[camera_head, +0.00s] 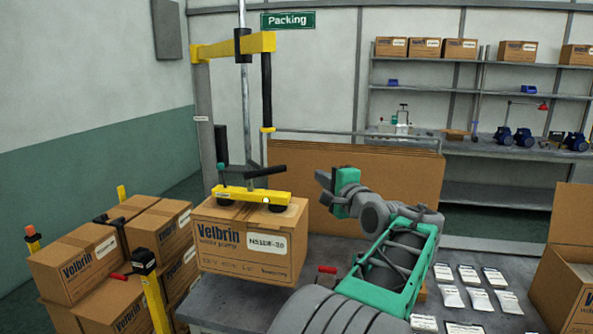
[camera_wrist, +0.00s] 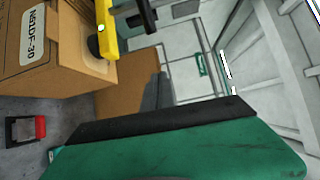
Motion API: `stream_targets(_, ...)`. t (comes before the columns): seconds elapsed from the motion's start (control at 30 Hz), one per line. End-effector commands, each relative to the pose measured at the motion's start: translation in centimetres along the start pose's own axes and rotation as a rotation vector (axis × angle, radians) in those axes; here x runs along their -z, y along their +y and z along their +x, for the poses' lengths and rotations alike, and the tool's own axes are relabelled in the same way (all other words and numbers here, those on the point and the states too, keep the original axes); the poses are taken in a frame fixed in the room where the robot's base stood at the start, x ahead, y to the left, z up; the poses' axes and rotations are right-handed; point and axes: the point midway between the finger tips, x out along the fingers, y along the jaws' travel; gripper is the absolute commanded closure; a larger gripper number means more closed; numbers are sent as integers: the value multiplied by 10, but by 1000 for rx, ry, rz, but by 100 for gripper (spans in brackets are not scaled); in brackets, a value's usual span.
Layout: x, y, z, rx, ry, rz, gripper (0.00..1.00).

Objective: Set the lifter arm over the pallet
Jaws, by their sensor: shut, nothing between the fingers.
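The lifter has a yellow overhead arm (camera_head: 235,46) on a grey post. A black-and-metal column hangs from it to a yellow suction bar (camera_head: 250,195) with black cups and a black handle (camera_head: 266,171). The bar sits on top of a Velbrin carton (camera_head: 245,238); I cannot tell whether the carton hangs or rests on the bench. The carton (camera_wrist: 50,45) and bar (camera_wrist: 107,28) also show in the wrist view. The stack of cartons (camera_head: 75,262) stands at the left; any pallet under it is hidden. My gripper (camera_head: 326,192) is shut and empty, right of the carton, apart from the bar.
Yellow posts (camera_head: 152,290) with a red lever stand by the stack. A grey bench (camera_head: 330,252) carries white packets (camera_head: 480,299) and an open carton (camera_head: 565,280) at right. Flat cardboard (camera_head: 350,170) stands behind. Shelves (camera_head: 470,92) line the wall.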

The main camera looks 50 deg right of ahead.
Motion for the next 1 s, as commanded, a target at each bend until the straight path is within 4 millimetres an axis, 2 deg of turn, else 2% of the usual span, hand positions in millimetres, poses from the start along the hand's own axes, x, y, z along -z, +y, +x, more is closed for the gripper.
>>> stream_targets(0.17, -1, -1, 12, -1, -3, -1, 100)
stream_targets(0.63, -2, -1, 103, -3, -3, -2, 100)
stream_targets(0.8, -28, -1, 92, -1, -2, -3, 100)
stream_targets(1.0, -38, 1, 87, -3, 0, -3, 100)
